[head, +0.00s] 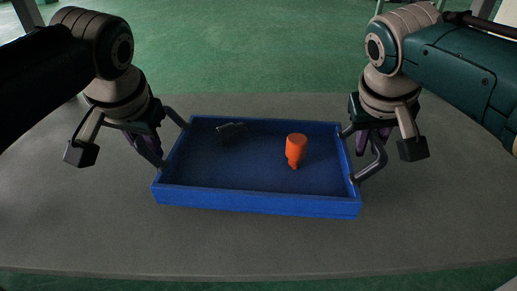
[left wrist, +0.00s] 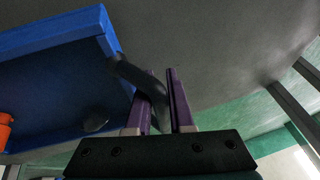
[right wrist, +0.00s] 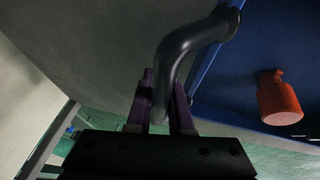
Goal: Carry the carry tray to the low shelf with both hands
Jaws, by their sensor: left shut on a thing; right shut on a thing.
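The carry tray (head: 258,201) is blue and shallow, with a dark bar handle on each short side. It is over the grey table, and I cannot tell if it touches the surface. An orange bottle-like thing (head: 296,148) and a small dark thing (head: 230,130) are in the tray. My left gripper (left wrist: 163,95) is shut on the left handle (left wrist: 140,78). My right gripper (right wrist: 165,95) is shut on the right handle (right wrist: 185,48). The low shelf cannot be made out.
The grey table (head: 90,235) has a curved edge and is bare around the tray. Green floor (head: 240,50) lies beyond its far edge and shows along the near edge.

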